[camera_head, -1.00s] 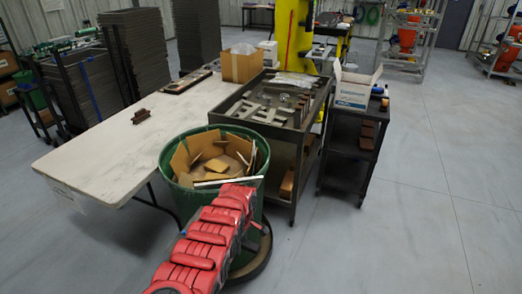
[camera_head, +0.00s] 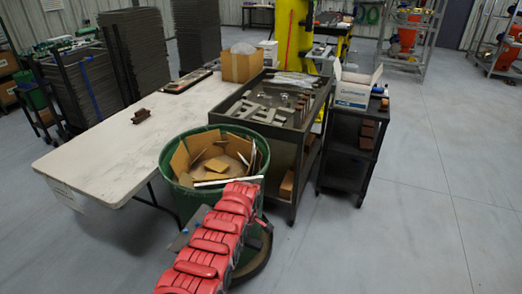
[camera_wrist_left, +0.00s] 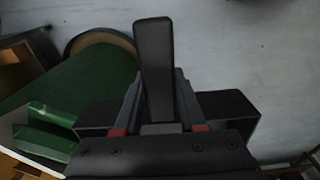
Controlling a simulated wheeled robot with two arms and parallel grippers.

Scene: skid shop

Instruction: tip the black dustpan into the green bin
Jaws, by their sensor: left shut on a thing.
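The green bin (camera_head: 165,181) stands in front of the table and holds cardboard pieces and pale strips. My red left arm comes up from the bottom and covers part of its front; my left gripper is mostly hidden there. In the left wrist view, my left gripper (camera_wrist_left: 158,128) is shut on a black upright piece, the dustpan's handle (camera_wrist_left: 154,65). Wide black parts show on both sides of the fingers; I cannot tell if they are the pan. The bin's green wall (camera_wrist_left: 85,82) lies at left in that view. Whether the pan holds anything is hidden.
A white-topped table (camera_head: 110,155) is left of the bin. A dark cart (camera_head: 293,150) with metal parts stands behind it to the right, beside a black shelf (camera_head: 345,155) with a white box (camera_head: 354,90). Floor at right is clear.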

